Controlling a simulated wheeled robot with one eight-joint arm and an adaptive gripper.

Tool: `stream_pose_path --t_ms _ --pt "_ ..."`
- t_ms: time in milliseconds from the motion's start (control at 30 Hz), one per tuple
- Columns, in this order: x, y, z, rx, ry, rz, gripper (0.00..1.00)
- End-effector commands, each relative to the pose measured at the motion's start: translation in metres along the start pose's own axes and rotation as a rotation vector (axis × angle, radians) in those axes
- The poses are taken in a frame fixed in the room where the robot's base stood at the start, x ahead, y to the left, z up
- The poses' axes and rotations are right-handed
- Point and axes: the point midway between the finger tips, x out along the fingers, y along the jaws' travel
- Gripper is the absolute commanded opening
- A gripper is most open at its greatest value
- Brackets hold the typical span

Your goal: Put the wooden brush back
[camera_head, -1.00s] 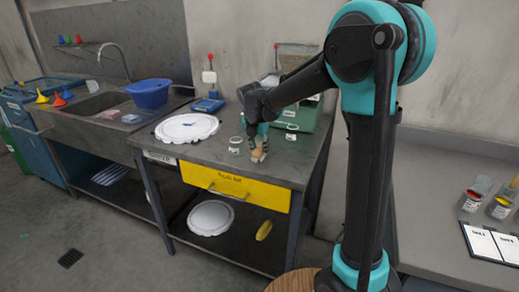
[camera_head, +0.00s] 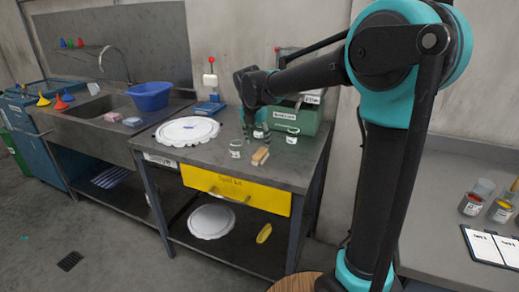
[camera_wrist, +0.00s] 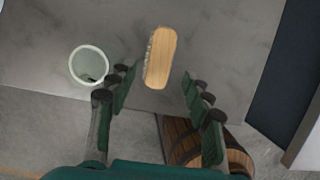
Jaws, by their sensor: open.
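The wooden brush (camera_head: 260,156) lies on the grey worktop, near its front edge, between two clear jars. In the wrist view the brush (camera_wrist: 161,57) shows its pale wooden back, with bristles along its left side. My gripper (camera_head: 254,136) is above the worktop, just behind and above the brush in the head view. In the wrist view my gripper (camera_wrist: 158,88) is open, its fingers apart and nothing between them. The brush lies beyond the fingertips, apart from both.
A jar (camera_head: 236,148) stands left of the brush, another (camera_head: 292,135) behind it to the right. A green labelled box (camera_head: 308,122) stands at the back. A yellow drawer (camera_head: 235,188) is below the worktop.

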Motion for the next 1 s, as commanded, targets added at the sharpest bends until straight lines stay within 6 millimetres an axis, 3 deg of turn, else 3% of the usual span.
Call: stream_pose_path --t_ms 100,333,1000 --pt "-0.024 0.0 0.0 0.0 0.0 0.0 0.5" --pt "-0.05 0.0 0.0 0.0 0.0 0.0 0.5" --pt "-0.054 0.0 0.0 0.0 0.0 0.0 0.5"
